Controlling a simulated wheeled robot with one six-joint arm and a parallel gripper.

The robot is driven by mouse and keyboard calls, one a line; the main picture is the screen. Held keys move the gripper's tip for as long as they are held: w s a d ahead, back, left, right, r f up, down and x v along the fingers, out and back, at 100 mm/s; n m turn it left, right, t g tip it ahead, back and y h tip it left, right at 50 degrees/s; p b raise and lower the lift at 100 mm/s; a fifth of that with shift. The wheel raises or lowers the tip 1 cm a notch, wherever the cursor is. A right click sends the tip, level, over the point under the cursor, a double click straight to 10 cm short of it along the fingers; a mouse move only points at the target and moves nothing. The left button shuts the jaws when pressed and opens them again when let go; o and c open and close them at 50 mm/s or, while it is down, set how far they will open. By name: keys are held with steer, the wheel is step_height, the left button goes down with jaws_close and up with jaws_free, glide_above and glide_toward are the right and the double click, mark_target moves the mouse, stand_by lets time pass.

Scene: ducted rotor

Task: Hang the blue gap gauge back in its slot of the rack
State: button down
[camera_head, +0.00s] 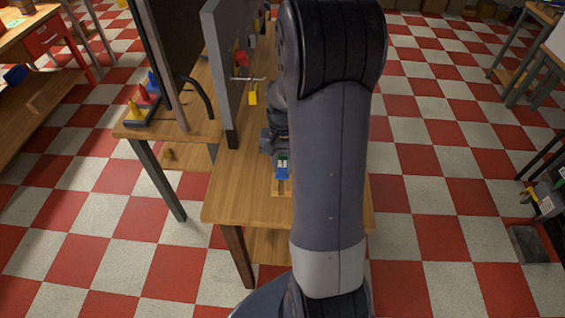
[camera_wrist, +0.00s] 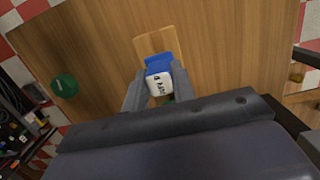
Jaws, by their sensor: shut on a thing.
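The blue gap gauge (camera_wrist: 159,64), with a white lettered face, sits between the two fingers of my gripper (camera_wrist: 158,82) in the wrist view. The fingers are shut on it. In the head view the blue gauge (camera_head: 283,173) shows low over the near part of the bench, beside my arm. A pale wooden board (camera_wrist: 172,33) lies behind the gauge on the bench top; I cannot tell whether they touch. A yellow piece (camera_head: 253,98) hangs by the grey upright panel, with a red piece (camera_head: 241,58) further back. I cannot make out the rack's empty slot.
The wooden bench (camera_head: 235,205) has bare top near its front edge. A tall grey panel (camera_head: 216,60) stands along its left side. A stand with coloured cones (camera_head: 145,108) is at the left. A green round thing (camera_wrist: 64,86) shows in the wrist view.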

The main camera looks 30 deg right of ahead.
steer(key=shift+f+b, duration=0.6)
steer(key=shift+f, duration=0.25)
stand_by(0.7)
steer(key=c, duration=1.1)
jaws_free()
steer(key=r, duration=0.7)
steer(key=w+r, duration=0.1)
steer(key=r, duration=0.2)
steer(key=shift+d+r, duration=0.4)
steer(key=f, duration=0.7)
steer(key=s+f, duration=0.1)
steer(key=f, duration=0.3)
steer(key=shift+a, duration=0.4)
steer(key=shift+r, duration=0.4)
